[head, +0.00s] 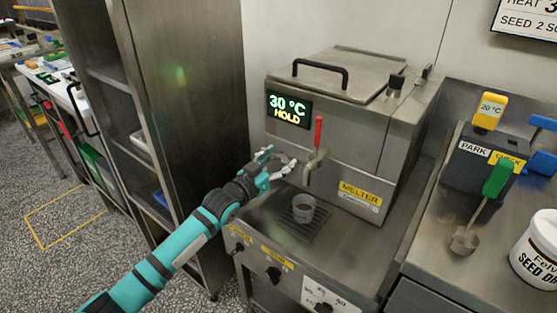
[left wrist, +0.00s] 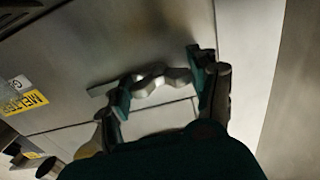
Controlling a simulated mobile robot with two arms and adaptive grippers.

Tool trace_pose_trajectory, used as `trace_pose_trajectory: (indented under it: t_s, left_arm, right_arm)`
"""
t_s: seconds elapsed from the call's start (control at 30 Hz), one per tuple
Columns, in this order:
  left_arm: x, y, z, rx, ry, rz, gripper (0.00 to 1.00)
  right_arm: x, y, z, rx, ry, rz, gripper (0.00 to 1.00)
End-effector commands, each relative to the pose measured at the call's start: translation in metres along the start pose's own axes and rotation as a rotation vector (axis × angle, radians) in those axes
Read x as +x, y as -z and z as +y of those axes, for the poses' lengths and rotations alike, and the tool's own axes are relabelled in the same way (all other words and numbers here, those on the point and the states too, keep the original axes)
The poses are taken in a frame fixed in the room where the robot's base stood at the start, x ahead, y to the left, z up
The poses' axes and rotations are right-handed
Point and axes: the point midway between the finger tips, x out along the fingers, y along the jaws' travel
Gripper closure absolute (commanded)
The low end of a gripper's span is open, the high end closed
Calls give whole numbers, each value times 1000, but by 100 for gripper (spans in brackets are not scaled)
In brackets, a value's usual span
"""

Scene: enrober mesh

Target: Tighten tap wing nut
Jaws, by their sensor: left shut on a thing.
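The melter (head: 335,150) is a steel box with a lit display reading "30 °C HOLD". Its tap (head: 314,162) has a red upright handle on the front. My left gripper (head: 274,165) is at the melter's front, just left of the tap. In the left wrist view, the fingers of my left gripper (left wrist: 163,88) stand on either side of the grey, wavy wing nut (left wrist: 156,82) and are shut on it. The wing nut lies close against the steel panel. In the head view the fingers partly hide it. My right gripper is not in view.
A steel shelf unit (head: 190,110) is close on the left. On the right are a dark holder (head: 470,165), a green-handled scoop (head: 495,180) and a white tub (head: 538,248).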

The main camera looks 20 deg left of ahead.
Motion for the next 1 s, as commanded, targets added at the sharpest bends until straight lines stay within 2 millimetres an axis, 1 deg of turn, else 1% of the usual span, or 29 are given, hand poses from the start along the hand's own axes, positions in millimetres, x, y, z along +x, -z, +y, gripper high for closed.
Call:
trace_pose_trajectory:
  t_s: [0.3, 0.33, 0.5, 0.73, 0.83, 0.93, 1.0]
  left_arm:
    - [0, 0, 0, 0, 1, 1, 71]
    - [0, 0, 0, 0, 1, 1, 37]
    - [0, 1, 0, -1, 0, 1, 15]
    - [0, 0, 0, -2, 0, 1, 15]
    - [-4, 0, 0, -2, 0, 1, 15]
    - [-15, -1, 0, -3, 0, 0, 15]
    - [-28, -1, 0, -2, 0, 0, 15]
  right_arm:
    - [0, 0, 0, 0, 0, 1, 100]
    - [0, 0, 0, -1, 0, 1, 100]
    - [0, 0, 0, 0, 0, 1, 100]
    - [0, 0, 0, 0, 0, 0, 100]
    - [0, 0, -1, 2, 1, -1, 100]
    - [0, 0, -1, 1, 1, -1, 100]
    - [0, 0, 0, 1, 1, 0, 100]
